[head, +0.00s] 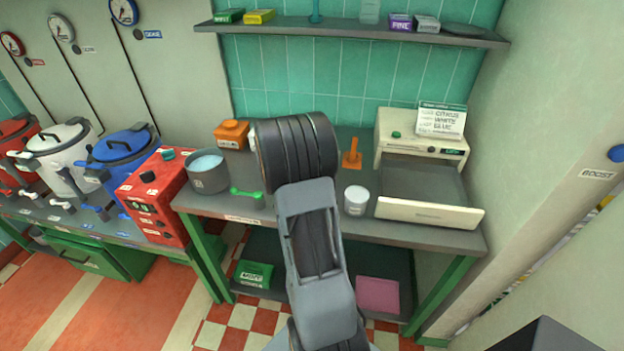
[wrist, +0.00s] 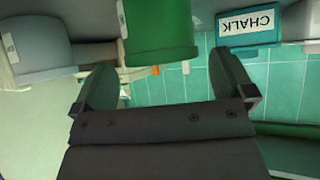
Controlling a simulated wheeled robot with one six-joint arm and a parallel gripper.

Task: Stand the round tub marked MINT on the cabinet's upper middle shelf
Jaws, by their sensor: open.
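A round green tub (wrist: 160,32) shows at the top of the wrist view, with part of a white label at its left edge. The label's word cannot be read, so I cannot tell if it is the MINT tub. My gripper (wrist: 163,62) is open, with its fingers apart and the green tub beyond and between their tips. Nothing is clearly held. In the head view my arm hides the gripper and the green tub. I cannot make out the cabinet's upper middle shelf in either view.
A blue CHALK box (wrist: 248,28) and a grey round vessel (wrist: 38,42) flank the tub. On the bench are a dark pot (head: 208,180), a white jar (head: 356,200) and an open-drawer machine (head: 430,211). A wall shelf (head: 350,31) runs above.

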